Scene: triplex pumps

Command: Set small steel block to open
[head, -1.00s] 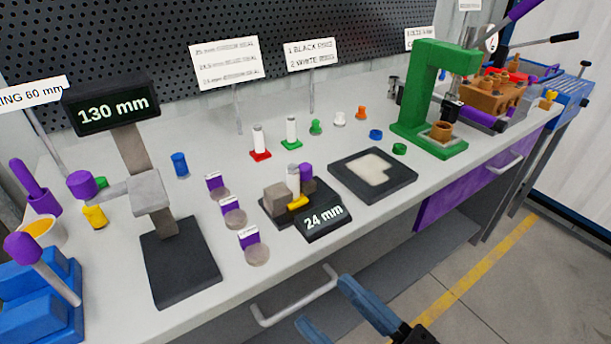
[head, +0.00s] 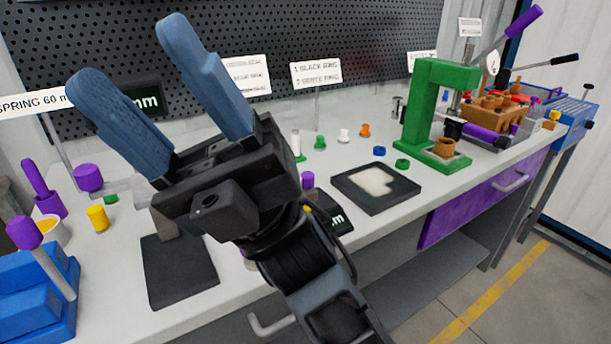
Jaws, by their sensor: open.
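My gripper (head: 130,58) is large in the foreground at upper left, with its two blue fingers apart and nothing between them. It hides most of the height gauge's display (head: 148,101) and the gauge's steel slide. A grey piece of that slide (head: 122,188) shows left of the gripper body, above the dark base (head: 180,272). The small gauge with the 24 mm display (head: 335,222) is mostly hidden behind my gripper and wrist; only its display corner and a purple knob (head: 308,180) show. I cannot tell which steel block is the named one, nor its setting.
A black tray with a pale insert (head: 352,198) lies right of my arm. A green press frame (head: 412,110) stands beyond it. Blue equipment (head: 35,300) with a purple-knobbed lever is at lower left. A yellow cylinder (head: 97,218) stands near the gauge. A drawer handle (head: 268,326) juts from the bench front.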

